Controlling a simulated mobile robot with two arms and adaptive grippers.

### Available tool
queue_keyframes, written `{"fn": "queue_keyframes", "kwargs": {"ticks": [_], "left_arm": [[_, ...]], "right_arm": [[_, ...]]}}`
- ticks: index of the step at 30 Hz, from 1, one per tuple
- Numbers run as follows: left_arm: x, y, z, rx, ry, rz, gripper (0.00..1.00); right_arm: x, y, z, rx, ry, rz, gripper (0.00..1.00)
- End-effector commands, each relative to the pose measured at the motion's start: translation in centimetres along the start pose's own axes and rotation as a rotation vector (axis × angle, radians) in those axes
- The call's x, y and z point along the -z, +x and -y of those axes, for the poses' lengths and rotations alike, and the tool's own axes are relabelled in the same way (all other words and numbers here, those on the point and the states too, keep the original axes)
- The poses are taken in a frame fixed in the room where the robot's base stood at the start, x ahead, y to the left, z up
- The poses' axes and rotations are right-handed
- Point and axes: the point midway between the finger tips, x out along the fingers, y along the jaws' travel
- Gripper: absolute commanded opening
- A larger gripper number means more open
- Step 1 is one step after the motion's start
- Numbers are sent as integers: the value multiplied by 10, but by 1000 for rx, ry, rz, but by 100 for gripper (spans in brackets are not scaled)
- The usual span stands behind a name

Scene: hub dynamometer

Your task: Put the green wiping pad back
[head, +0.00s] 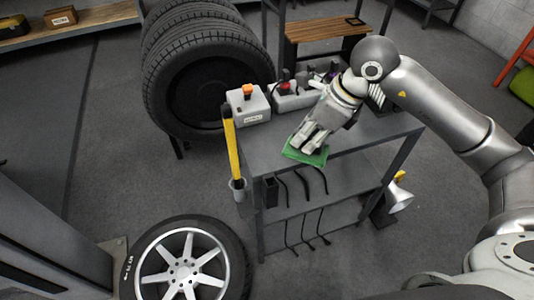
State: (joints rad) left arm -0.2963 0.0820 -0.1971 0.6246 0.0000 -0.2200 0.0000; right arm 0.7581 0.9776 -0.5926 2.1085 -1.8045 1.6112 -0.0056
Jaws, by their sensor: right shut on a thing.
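The green wiping pad (292,152) is a flat green piece at the front edge of the grey workbench top (355,135). My right gripper (308,149) reaches down over the pad from the upper right, and its fingers are shut on the pad. The fingers cover the middle of the pad, and its green edges show around them. I cannot tell whether the pad touches the bench top or is held just above it. My left gripper is not in view.
A grey box with an orange top (248,104) stands on the bench's left end. A grey bin of tools (293,97) is behind the gripper. A yellow bar (230,150) stands at the bench's left side. Tires (205,85) stand behind; a wheel (183,264) is front left.

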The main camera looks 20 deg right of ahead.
Motion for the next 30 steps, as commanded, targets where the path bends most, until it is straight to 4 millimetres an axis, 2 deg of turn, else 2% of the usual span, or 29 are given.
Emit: {"fn": "queue_keyframes", "kwargs": {"ticks": [5, 17, 21, 24, 30], "left_arm": [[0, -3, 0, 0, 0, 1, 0], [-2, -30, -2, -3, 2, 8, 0], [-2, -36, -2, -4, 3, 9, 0], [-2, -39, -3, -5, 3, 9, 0], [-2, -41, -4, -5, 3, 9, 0]], "right_arm": [[-9, 2, 6, 15, 47, 3, 0], [-64, 62, 44, 13, 49, 0, 0], [-71, 95, 55, 12, 50, -1, 0], [-75, 112, 60, 13, 48, -1, 0], [-78, 127, 66, 16, 46, 1, 0]]}}
